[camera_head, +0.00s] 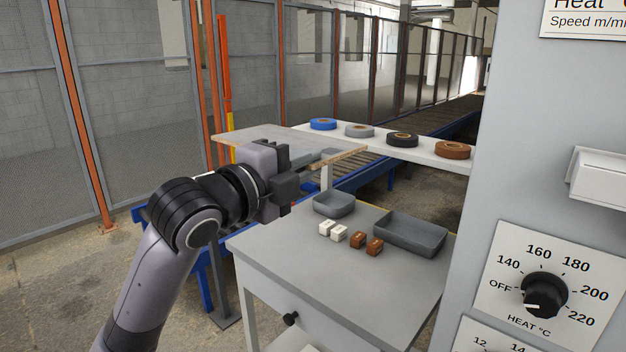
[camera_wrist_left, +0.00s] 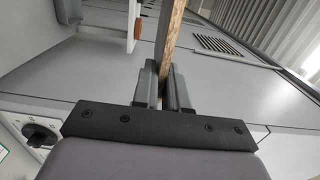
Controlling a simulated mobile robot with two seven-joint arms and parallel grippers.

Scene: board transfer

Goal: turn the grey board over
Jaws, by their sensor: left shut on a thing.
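The grey board (camera_head: 240,135) is a flat panel with a light wood-coloured edge. In the head view it is roughly level, grey face up, above the rollers and beyond the small cabinet. My left gripper (camera_head: 296,164) is shut on its near edge; the arm covers part of that edge. In the left wrist view the board (camera_wrist_left: 169,38) shows edge-on as a narrow brown strip between the fingers of my left gripper (camera_wrist_left: 163,88). The board's underside is hidden. My right gripper is not in view.
A grey cabinet (camera_head: 290,256) carries a small tray (camera_head: 334,204), a larger tray (camera_head: 411,234) and white and brown blocks. Several tape rolls lie on a white shelf (camera_head: 430,157). A grey machine (camera_head: 540,190) blocks the right. Mesh fencing (camera_head: 130,130) stands behind.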

